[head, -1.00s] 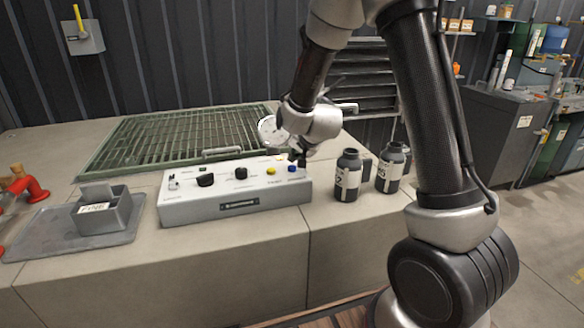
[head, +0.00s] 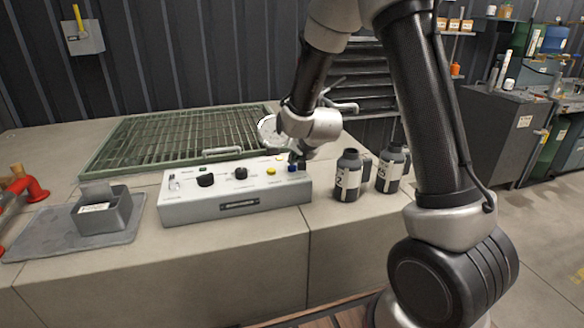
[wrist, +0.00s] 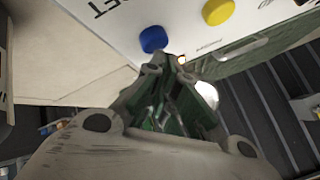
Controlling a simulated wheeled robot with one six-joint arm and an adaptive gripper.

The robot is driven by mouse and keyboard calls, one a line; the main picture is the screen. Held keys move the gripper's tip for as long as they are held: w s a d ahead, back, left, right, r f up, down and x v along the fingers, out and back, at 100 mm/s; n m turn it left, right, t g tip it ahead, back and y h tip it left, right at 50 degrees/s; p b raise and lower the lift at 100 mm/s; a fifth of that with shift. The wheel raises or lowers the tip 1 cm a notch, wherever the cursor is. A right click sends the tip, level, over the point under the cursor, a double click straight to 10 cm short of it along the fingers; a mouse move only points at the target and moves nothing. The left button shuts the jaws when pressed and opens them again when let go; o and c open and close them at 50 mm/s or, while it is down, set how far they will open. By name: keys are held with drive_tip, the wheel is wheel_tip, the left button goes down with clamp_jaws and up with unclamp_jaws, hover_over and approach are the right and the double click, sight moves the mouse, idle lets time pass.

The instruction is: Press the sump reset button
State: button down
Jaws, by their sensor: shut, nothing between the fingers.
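A white control box (head: 235,204) lies on the concrete ledge, with dark knobs, a yellow button (head: 271,171) and a blue button (head: 292,168) on its sloped top. The wrist view shows the blue button (wrist: 153,39) and the yellow button (wrist: 217,11) up close. Partly cut-off lettering ending in "ET" is printed near the blue one. My gripper (head: 298,163) is shut and empty, pointing down at the box's right end. In the wrist view its fingertips (wrist: 166,66) are right beside the blue button; whether they touch it I cannot tell.
Two dark labelled bottles (head: 347,176) stand just right of the box. A green grating (head: 180,135) lies behind it. A grey tray (head: 60,240) with a small open box (head: 103,212) is on the left, near a red valve (head: 25,188).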

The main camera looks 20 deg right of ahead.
drive_tip(key=shift+f, duration=0.5)
idle(0.5)
idle(0.3)
drive_tip(key=shift+r, duration=0.95)
drive_tip(key=shift+r, duration=1.45)
drive_tip(key=shift+d+r, duration=0.1)
drive_tip(key=shift+r, duration=0.95)
